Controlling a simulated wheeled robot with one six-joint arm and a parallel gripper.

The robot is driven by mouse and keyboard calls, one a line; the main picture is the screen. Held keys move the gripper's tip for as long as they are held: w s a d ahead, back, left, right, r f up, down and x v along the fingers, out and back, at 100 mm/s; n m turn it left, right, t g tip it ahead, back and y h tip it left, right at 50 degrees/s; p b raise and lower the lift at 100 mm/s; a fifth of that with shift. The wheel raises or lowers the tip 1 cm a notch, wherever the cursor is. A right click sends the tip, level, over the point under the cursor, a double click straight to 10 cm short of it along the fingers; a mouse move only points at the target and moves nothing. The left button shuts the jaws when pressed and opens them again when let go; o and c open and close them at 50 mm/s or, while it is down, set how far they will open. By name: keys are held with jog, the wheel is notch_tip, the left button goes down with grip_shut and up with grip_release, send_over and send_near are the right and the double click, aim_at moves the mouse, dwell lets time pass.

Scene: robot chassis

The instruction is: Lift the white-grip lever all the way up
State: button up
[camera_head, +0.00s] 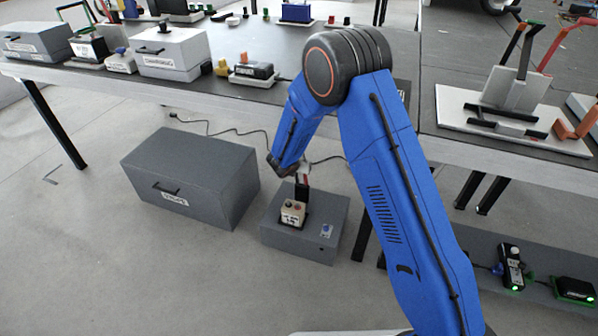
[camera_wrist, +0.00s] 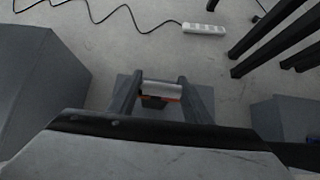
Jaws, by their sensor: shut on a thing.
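My gripper (camera_head: 302,180) reaches down over a grey box (camera_head: 336,222) on the floor. In the wrist view, a short pale grip (camera_wrist: 161,88) lies crosswise between the two dark fingers of my gripper (camera_wrist: 160,97), which are shut on it. This looks like the white-grip lever. A dark part with a thin orange-red edge shows just below the grip. The lever's base and its tilt are hidden. A small cream block with a label (camera_head: 293,213) is on top of the grey box, just below my gripper in the head view.
A larger grey drawer box (camera_head: 190,178) stands to the left on the floor. A white power strip (camera_wrist: 204,29) and black cables lie behind. The long table (camera_head: 240,95) with boxes and devices stands above, its dark legs nearby. Floor in front is clear.

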jog(key=shift+w+d, duration=0.2)
jog(key=shift+w, duration=0.2)
jog(key=o, duration=1.2)
jog(key=shift+f, duration=0.15)
jog(key=v, duration=1.2)
